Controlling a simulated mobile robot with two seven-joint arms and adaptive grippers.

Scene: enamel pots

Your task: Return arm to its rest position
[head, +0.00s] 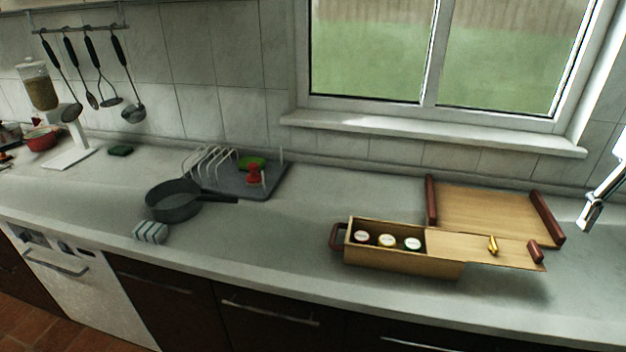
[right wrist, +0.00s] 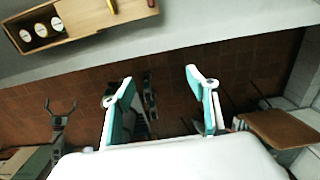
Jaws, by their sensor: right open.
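My right gripper (right wrist: 160,88) is open and empty in the right wrist view, above the floor in front of the counter edge. In the head view only part of my right arm and gripper shows at the right edge, above the counter; its fingertips are hard to make out there. My left gripper is in neither view. A wooden box (head: 403,264) stands on the counter with its sliding lid (head: 485,249) drawn out to the right. Three round-topped jars (head: 387,240) stand in its open part. The box also shows at the upper left of the right wrist view (right wrist: 75,22).
A wooden tray (head: 485,215) with dark red handles lies behind the box. A dark pan (head: 173,203), a striped sponge (head: 150,232) and a grey drying rack (head: 265,184) are on the left. The counter between pan and box is clear. A window sill (head: 430,133) runs behind.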

